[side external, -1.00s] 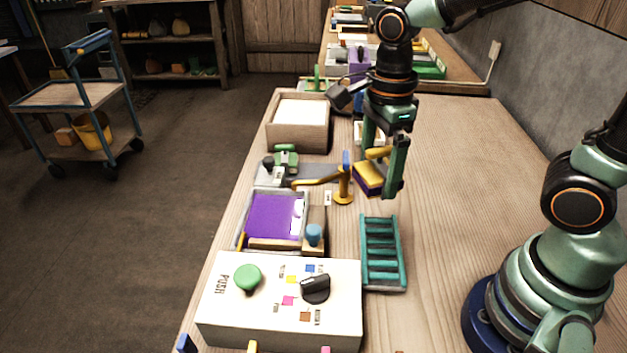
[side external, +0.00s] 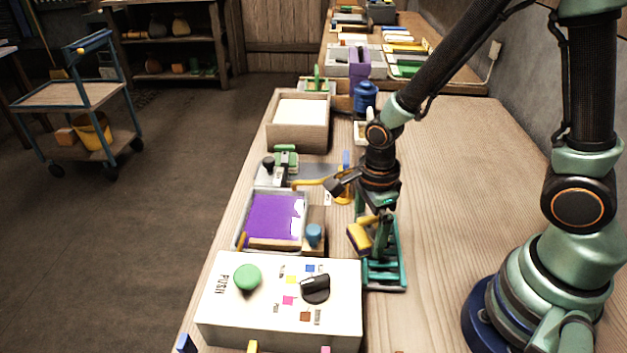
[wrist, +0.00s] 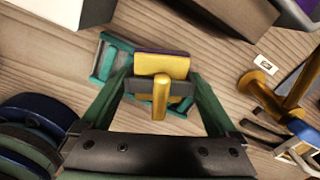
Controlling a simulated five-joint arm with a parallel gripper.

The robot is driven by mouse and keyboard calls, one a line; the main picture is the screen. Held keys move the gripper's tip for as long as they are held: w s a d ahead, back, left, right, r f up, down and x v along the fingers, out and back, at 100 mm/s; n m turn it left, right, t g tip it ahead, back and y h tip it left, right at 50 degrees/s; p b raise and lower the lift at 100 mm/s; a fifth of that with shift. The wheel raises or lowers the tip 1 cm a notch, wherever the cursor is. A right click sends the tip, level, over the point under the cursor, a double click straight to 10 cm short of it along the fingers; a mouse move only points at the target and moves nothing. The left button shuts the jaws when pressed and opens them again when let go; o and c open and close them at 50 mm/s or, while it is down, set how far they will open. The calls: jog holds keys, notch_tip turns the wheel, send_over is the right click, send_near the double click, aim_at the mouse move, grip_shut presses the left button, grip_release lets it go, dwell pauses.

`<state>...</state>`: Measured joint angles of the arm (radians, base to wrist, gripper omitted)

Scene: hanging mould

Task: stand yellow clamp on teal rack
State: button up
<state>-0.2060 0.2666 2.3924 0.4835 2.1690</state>
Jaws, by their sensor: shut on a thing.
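The yellow clamp (side external: 359,237) has a dark purple edge and is held between the fingers of my gripper (side external: 376,238). In the wrist view the clamp (wrist: 161,70) sits between the two green fingers of my gripper (wrist: 160,92), its yellow handle pointing back toward the camera. The teal rack (side external: 394,281) lies on the bench behind the white control box. The clamp and fingers are over the rack and hide much of its rungs. Part of the rack (wrist: 107,62) shows beyond the clamp in the wrist view. I cannot tell whether the clamp touches the rack.
The white box (side external: 235,315) with a green button and black knob stands in front of the rack. A purple-filled tray (side external: 272,215) and a blue-topped piece (side external: 313,236) are to the left. A yellow post (wrist: 292,95) stands near. Bench right of the rack is clear.

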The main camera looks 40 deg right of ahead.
aim_at(371, 216)
jog(key=shift+f, duration=0.25)
jog(key=o, duration=1)
jog(key=shift+o, duration=0.2)
notch_tip(371, 216, up, 11)
jog(key=shift+r, duration=0.7)
jog(key=d+r+n+t, duration=0.2)
jog(key=d+r+n, duration=0.1)
jog(key=n, duration=0.8)
jog(key=d+r+n+t, duration=0.3)
jog(key=r+n, duration=0.3)
jog(key=n, duration=0.5)
jog(key=shift+r+t, duration=0.3)
